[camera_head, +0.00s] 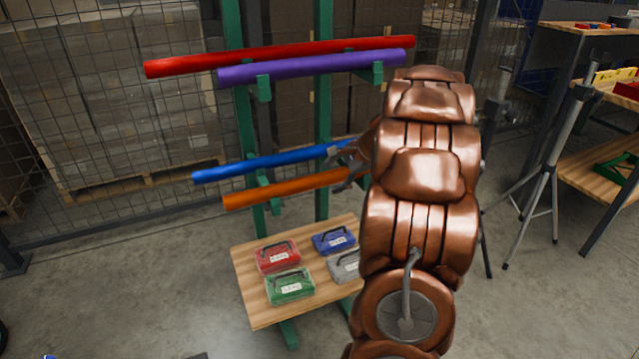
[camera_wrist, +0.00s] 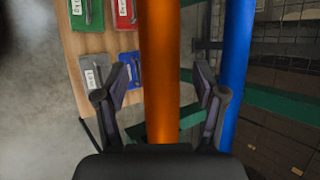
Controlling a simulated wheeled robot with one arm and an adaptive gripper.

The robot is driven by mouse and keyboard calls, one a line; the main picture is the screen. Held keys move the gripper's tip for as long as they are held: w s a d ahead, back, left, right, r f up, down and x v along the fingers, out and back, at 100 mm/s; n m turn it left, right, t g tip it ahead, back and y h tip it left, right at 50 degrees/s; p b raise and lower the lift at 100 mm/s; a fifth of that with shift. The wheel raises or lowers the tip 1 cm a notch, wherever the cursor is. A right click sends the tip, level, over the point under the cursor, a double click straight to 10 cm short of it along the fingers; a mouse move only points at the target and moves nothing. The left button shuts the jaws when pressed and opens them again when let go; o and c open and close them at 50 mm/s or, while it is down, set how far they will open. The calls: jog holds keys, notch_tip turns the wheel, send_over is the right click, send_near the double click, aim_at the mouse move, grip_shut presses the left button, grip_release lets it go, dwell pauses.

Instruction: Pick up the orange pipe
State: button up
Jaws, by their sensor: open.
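The orange pipe (camera_head: 285,189) lies on the lower arms of a green rack, in front of and slightly below the blue pipe (camera_head: 262,162). My gripper (camera_head: 345,165) is at the right part of these two pipes, partly hidden by my copper-coloured arm. In the wrist view the orange pipe (camera_wrist: 160,70) runs up the middle, between the two open fingers of my gripper (camera_wrist: 162,85). There is a gap on each side, and neither finger visibly touches it. The blue pipe (camera_wrist: 236,70) passes just outside the right finger. The right end of the orange pipe is hidden in the head view.
Red (camera_head: 270,54) and purple (camera_head: 310,67) pipes lie on the upper rack arms. A wooden shelf (camera_head: 258,311) below holds several coloured cases, including a green one (camera_head: 289,287). A green rack arm (camera_wrist: 190,118) crosses near my fingers. A tripod (camera_head: 550,170) stands at right.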

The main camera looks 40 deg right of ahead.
jog(key=shift+w+f, duration=0.1)
jog(key=shift+w, duration=0.05)
grip_shut()
dwell(0.5)
